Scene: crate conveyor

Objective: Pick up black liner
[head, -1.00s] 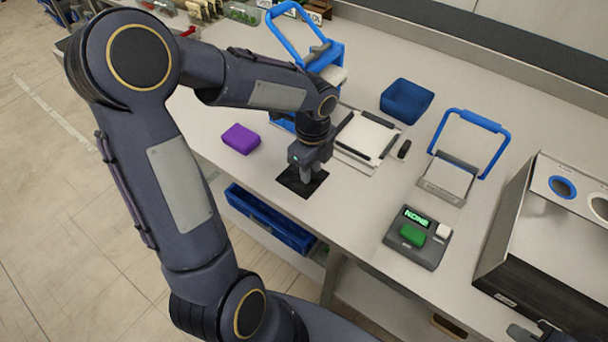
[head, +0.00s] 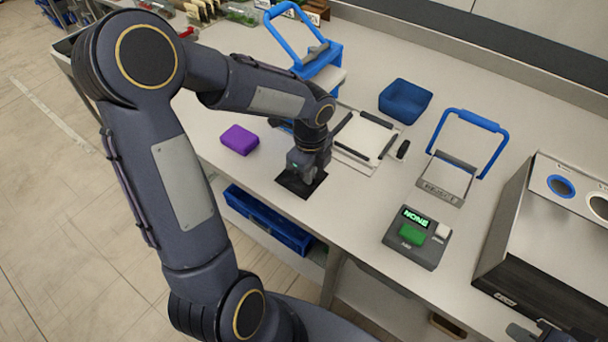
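The black liner (head: 290,181) is a flat dark square on the table near its front edge. My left gripper (head: 304,176) points straight down over the liner, its fingertips at or just above it. The gripper body and wrist hide the fingertips and part of the liner, so I cannot tell whether the fingers are open or shut. My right gripper (head: 522,335) shows only as a dark bit at the bottom right edge; its fingers cannot be made out.
A purple block (head: 239,139) lies left of the liner. Behind are a white framed plate (head: 366,136), a blue bin (head: 405,101) and a blue-handled press (head: 310,60). A device reading NONE (head: 417,237) and a dark-sided box (head: 540,290) stand right.

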